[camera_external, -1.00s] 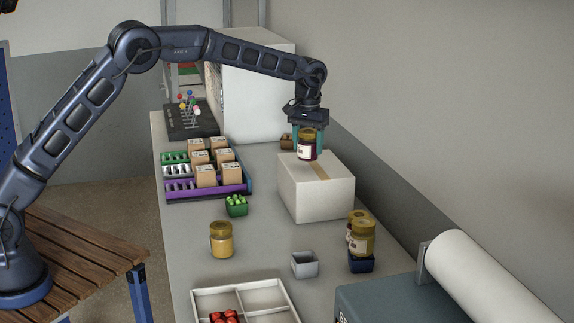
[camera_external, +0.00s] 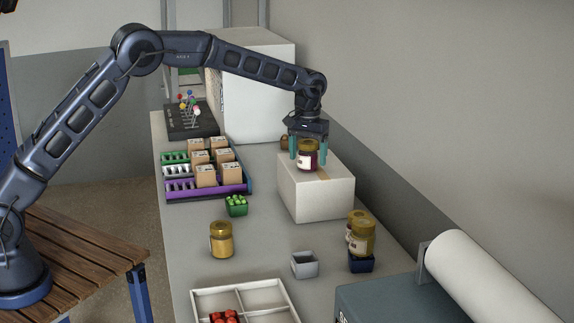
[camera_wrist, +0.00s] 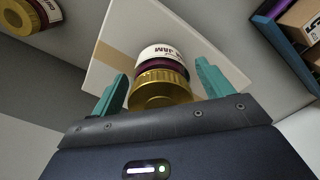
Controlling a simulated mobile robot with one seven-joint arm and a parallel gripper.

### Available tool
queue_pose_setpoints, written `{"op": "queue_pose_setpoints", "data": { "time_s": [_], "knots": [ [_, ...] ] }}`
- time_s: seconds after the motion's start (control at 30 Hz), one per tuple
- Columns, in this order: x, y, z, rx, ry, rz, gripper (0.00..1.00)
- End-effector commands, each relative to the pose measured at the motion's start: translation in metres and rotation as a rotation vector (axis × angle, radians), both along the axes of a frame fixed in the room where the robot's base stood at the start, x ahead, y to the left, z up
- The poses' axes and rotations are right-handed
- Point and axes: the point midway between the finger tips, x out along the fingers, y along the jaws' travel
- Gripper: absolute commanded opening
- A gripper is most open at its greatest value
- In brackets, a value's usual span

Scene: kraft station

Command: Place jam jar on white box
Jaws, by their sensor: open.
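The jam jar (camera_external: 307,156) is dark red with a gold lid and a white label. It stands upright on top of the white box (camera_external: 316,197), towards its back edge. My gripper (camera_external: 308,155) is open around the jar, with its two teal fingers on either side. In the wrist view the jar (camera_wrist: 161,78) shows between the spread fingers, with gaps on both sides, and the box top (camera_wrist: 110,67) lies behind it.
Two gold-lidded jars (camera_external: 361,238) stand at the right, one in a dark blue bin. Another jar (camera_external: 221,240) stands at front left. A grey bin (camera_external: 304,264), a green bin (camera_external: 237,206) and a purple rack (camera_external: 207,190) with small cartons are nearby. A tall white cabinet (camera_external: 258,95) rises behind.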

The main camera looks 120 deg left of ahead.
Motion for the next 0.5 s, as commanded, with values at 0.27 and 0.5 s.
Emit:
{"op": "queue_pose_setpoints", "data": {
  "time_s": [0.27,0.5],
  "knots": [
    [0.000,0.000,0.025,0.003,-0.002,0.000,0.79],
    [0.001,0.000,0.071,0.003,-0.001,0.000,0.79]
  ]
}}
